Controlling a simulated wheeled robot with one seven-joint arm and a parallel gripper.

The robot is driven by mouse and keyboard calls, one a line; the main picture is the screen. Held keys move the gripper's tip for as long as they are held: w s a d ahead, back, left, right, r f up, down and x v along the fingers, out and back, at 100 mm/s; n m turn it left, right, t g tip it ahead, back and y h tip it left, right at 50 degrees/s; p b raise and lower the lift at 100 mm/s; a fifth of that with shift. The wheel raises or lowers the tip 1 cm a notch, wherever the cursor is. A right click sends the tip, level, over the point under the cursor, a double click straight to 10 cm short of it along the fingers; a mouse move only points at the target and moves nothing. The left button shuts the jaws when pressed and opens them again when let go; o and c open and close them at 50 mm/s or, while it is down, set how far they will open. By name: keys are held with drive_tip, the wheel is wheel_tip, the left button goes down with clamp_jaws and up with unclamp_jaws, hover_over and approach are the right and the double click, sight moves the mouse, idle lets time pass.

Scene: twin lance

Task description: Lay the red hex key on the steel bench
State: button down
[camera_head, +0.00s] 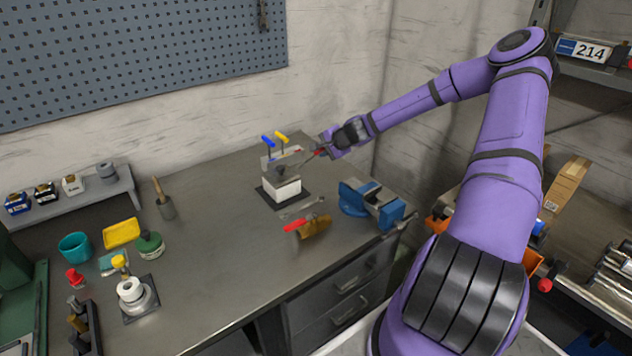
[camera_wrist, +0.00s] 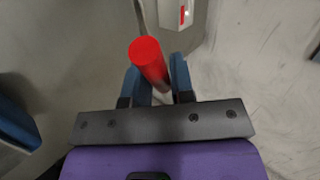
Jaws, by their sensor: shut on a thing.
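My gripper (camera_head: 322,150) is above the back right of the steel bench (camera_head: 225,265), just right of a white holder block (camera_head: 285,190). In the wrist view my gripper (camera_wrist: 156,78) has its two blue fingers shut on a red cylindrical piece, which I take as the red hex key (camera_wrist: 147,58). Its red end points up toward the camera; most of its length is hidden. In the head view a small bit of red (camera_head: 320,152) shows at the fingertips, clear of the bench top. A blue-handled key (camera_head: 267,140) and a yellow-handled key (camera_head: 281,136) stand in the holder.
A wrench (camera_head: 302,208), a red-handled tool (camera_head: 295,225) and a brown piece (camera_head: 315,227) lie before the holder. A blue vise (camera_head: 372,203) stands at the right edge. Cups and jars crowd the left. The bench's middle is clear.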

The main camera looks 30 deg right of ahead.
drive_tip(key=shift+f, duration=2.05)
drive_tip(key=c, duration=1.1)
unclamp_jaws()
drive_tip(key=v, duration=0.8)
